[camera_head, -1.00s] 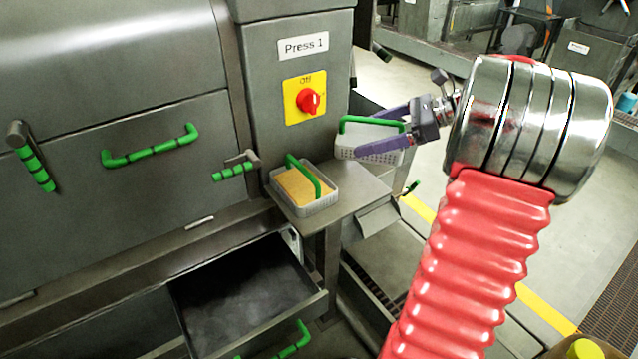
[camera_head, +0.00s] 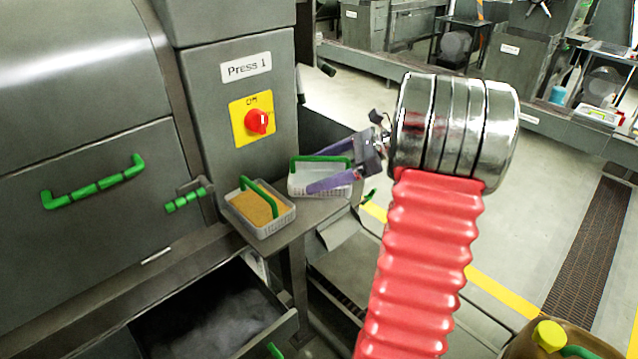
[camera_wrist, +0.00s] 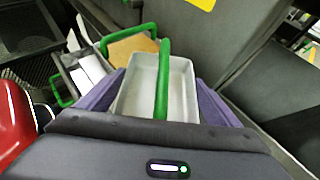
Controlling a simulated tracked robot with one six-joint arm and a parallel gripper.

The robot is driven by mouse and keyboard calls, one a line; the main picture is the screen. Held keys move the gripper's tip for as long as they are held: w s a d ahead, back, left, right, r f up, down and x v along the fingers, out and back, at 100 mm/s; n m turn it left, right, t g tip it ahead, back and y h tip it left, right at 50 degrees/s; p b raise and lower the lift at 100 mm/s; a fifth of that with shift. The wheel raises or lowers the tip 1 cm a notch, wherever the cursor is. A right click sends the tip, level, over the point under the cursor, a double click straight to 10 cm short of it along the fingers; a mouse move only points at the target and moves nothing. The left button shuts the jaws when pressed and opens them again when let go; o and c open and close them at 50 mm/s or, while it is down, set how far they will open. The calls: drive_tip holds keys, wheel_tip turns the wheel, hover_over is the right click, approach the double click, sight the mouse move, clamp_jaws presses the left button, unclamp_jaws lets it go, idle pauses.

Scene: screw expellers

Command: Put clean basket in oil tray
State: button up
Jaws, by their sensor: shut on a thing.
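My gripper (camera_head: 318,172) has its purple fingers on either side of an empty white basket (camera_head: 298,182) with a green handle. In the wrist view the basket (camera_wrist: 181,92) sits between my fingers (camera_wrist: 160,80), its pale inside empty. In the head view it is beside a grey shelf and right of a second basket (camera_head: 268,228), which holds yellow-orange material. I cannot tell whether the white basket touches the shelf. An open dark drawer (camera_head: 284,331) with greyish contents is at the lower left. I cannot tell which part is the oil tray.
The press body with its red switch (camera_head: 257,121) rises behind the baskets. The grey shelf (camera_head: 287,237) bears the filled basket. A brown container with a yellow cap (camera_head: 549,336) stands at the lower right. Open floor lies to the right.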

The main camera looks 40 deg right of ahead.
drive_tip(key=shift+f, duration=1.85)
drive_tip(key=shift+f, duration=0.1)
drive_tip(key=o, duration=1)
drive_tip(key=shift+o, duration=0.2)
drive_tip(key=v, duration=1.2)
drive_tip(key=shift+w, duration=0.1)
